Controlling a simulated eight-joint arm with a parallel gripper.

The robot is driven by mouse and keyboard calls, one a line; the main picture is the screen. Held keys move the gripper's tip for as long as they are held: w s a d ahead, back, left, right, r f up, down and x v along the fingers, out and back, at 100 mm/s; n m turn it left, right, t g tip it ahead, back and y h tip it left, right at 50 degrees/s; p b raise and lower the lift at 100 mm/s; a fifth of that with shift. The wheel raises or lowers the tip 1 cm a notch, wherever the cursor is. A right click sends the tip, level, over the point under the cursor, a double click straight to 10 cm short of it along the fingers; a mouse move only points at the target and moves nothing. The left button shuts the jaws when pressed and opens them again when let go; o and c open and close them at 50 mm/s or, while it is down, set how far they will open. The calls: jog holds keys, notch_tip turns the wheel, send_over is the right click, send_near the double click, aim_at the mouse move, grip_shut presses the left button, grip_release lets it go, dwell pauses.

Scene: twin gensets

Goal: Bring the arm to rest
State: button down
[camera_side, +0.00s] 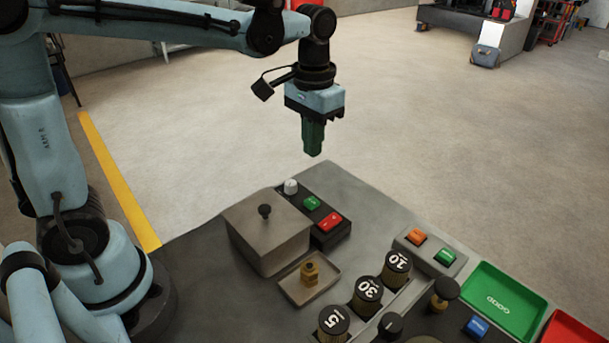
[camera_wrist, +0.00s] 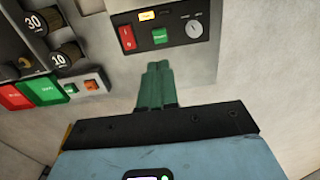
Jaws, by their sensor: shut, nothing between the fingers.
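My gripper (camera_side: 313,150) hangs from the raised arm, pointing down, above the far edge of the grey worktable (camera_side: 370,200). Its green fingers are shut together with nothing between them. In the wrist view the shut fingers (camera_wrist: 157,85) point toward a black control box (camera_wrist: 160,25) with red and green buttons and a grey knob. In the side view that control box (camera_side: 318,240) sits on the table below the gripper, apart from it.
A grey lidded box (camera_side: 265,235) with a dark knob stands beside the control box. A small tray (camera_side: 295,292) holds a brass piece (camera_side: 309,272). Several numbered black-topped cylinders (camera_side: 367,294), a green GOOD tray (camera_side: 500,300) and a red tray (camera_side: 570,333) lie to the right. Air around the gripper is clear.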

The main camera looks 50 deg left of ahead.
jog(key=shift+s+r, duration=0.1)
jog(key=shift+r, duration=0.05)
jog(key=shift+s+a+f+t, duration=0.4)
jog(key=shift+s+a+t, duration=0.15)
jog(key=shift+s+t, duration=0.75)
jog(key=shift+s+a+f+t, duration=0.35)
jog(key=shift+s+a+t, duration=0.2)
jog(key=shift+s+t, duration=0.75)
jog(key=shift+s+a+f+t, duration=0.5)
jog(key=shift+s+t, duration=0.5)
jog(key=shift+s, duration=0.5)
